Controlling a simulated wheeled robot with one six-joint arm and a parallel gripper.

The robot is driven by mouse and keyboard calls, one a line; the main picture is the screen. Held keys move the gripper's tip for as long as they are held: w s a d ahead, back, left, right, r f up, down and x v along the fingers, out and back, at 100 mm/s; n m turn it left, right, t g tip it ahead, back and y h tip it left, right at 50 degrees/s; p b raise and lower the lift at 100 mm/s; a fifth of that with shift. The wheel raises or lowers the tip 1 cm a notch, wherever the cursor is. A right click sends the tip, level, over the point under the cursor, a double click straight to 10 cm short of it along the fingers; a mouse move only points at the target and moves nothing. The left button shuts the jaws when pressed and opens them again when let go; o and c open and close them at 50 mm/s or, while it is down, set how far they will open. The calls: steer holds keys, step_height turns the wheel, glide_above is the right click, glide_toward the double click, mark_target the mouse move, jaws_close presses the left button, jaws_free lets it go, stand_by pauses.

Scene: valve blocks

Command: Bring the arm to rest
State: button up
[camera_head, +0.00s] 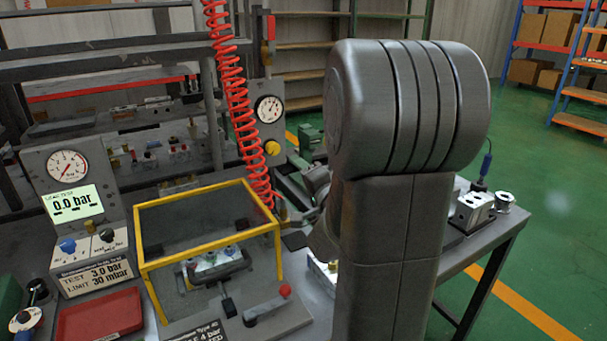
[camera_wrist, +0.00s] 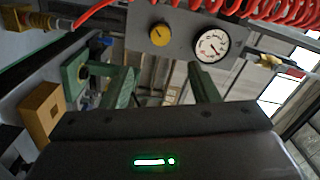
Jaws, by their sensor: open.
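My arm (camera_head: 400,150) rises large and dark grey in the middle of the head view, with its bulky rounded joint at the top. It hides most of my gripper in that view. In the wrist view my gripper (camera_wrist: 162,78) shows two fingers standing apart with nothing between them. Past the fingers is a grey panel with a yellow knob (camera_wrist: 159,35) and a round gauge (camera_wrist: 211,43).
A yellow-framed guard (camera_head: 208,193) covers a valve block (camera_head: 215,264) left of my arm. A red coiled hose (camera_head: 232,90) hangs close by. A red tray (camera_head: 99,314) and a tester reading 0.0 bar (camera_head: 72,204) are at left. Another block (camera_head: 472,211) stands at right.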

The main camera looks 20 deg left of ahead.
mark_target(275, 150)
steer(key=p+x, duration=0.1)
steer(key=x, duration=1.3)
steer(key=shift+d, duration=0.1)
